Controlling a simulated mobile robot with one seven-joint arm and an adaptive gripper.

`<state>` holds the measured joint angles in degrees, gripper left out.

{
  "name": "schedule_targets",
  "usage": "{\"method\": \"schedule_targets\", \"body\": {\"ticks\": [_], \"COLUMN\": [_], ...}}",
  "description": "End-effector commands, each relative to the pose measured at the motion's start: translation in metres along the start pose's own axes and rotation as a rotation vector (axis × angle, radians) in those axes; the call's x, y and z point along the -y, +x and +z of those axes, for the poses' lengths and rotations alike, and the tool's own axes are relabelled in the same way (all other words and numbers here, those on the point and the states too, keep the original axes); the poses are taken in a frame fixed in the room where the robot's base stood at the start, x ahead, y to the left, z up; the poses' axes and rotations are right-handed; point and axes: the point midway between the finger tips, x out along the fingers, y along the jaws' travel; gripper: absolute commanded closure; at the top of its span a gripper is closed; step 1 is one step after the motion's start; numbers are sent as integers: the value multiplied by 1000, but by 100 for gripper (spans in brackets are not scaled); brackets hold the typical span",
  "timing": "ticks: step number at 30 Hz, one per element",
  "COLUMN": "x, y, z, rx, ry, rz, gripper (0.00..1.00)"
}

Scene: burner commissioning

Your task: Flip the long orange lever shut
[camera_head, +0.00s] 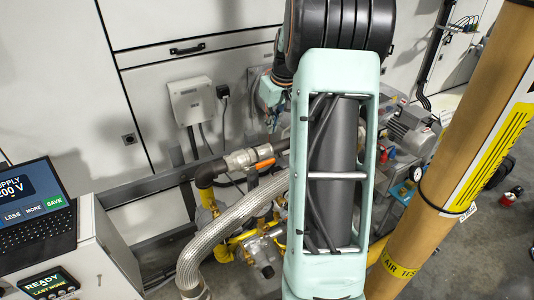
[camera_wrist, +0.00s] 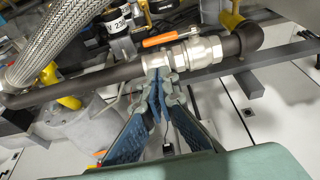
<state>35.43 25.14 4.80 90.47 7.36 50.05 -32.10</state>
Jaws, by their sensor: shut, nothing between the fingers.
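The long orange lever (camera_wrist: 170,37) sits on a silver ball valve (camera_wrist: 200,51) in a dark pipe. It lies roughly along the pipe line in the wrist view. In the head view, a short part of the orange lever (camera_head: 265,163) shows beside the valve body (camera_head: 240,159), left of my arm. My gripper (camera_wrist: 158,76) is shut and empty in the wrist view. Its tips overlap the pipe and valve's lower edge in the picture, just below the lever. I cannot tell whether they touch.
A braided hose (camera_head: 232,225) arches in front of the pipe, and it also shows in the wrist view (camera_wrist: 62,40). Yellow gas fittings (camera_head: 252,240) sit below. A cardboard-brown column (camera_head: 450,150) stands at right. A laptop (camera_head: 38,205) stands at left.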

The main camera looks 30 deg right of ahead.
Motion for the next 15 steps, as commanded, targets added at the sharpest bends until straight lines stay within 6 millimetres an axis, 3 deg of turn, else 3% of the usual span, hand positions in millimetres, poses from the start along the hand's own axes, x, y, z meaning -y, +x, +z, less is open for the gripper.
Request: {"method": "schedule_targets", "body": {"ticks": [10, 15], "x": [0, 0], "y": [1, 13], "z": [0, 1], "rx": [0, 3], "ry": [1, 0], "rz": [-1, -2], "gripper": [100, 100]}}
